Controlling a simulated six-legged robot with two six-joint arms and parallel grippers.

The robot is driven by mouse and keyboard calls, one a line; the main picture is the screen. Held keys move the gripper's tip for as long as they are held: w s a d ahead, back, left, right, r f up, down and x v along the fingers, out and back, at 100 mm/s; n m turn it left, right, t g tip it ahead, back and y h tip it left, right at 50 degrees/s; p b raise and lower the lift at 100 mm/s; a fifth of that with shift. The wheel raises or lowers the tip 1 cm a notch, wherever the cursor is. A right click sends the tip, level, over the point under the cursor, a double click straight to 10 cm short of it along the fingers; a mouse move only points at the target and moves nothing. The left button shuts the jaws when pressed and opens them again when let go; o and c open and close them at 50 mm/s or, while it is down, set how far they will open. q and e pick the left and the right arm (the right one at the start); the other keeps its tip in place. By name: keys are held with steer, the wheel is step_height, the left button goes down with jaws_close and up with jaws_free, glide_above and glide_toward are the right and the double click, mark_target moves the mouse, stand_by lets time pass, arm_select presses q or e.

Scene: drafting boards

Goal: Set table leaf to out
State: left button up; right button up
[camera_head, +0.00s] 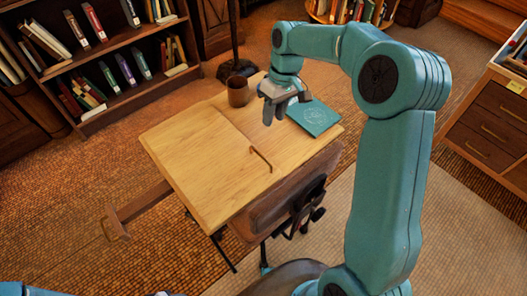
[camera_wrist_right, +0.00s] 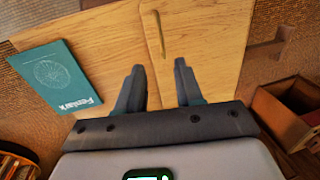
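The wooden table (camera_head: 195,165) stands in the middle of the head view. Its top has a seam between a left panel and a right part; I cannot tell for sure which is the leaf. A slim brown handle (camera_head: 262,158) lies by the seam near the front edge; it also shows in the right wrist view (camera_wrist_right: 153,35). My right gripper (camera_head: 279,108) is above the table's right part, behind the handle and apart from it. Its two fingers (camera_wrist_right: 160,85) are spread with nothing between them. My left gripper is not in view.
A teal book (camera_head: 314,116) lies on the table just right of my right gripper. A brown mug (camera_head: 238,91) stands at the back edge. A wooden bar (camera_head: 138,210) sticks out at the table's left. Bookshelves (camera_head: 125,38) stand behind; a drawer cabinet (camera_head: 492,120) is at right.

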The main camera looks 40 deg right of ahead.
glide_above(265, 165)
step_height(265, 165, down, 15)
steer(key=shift+r, duration=0.15)
steer(key=shift+s+d, duration=0.1)
steer(key=shift+f, duration=0.2)
jaws_close()
stand_by(1.1)
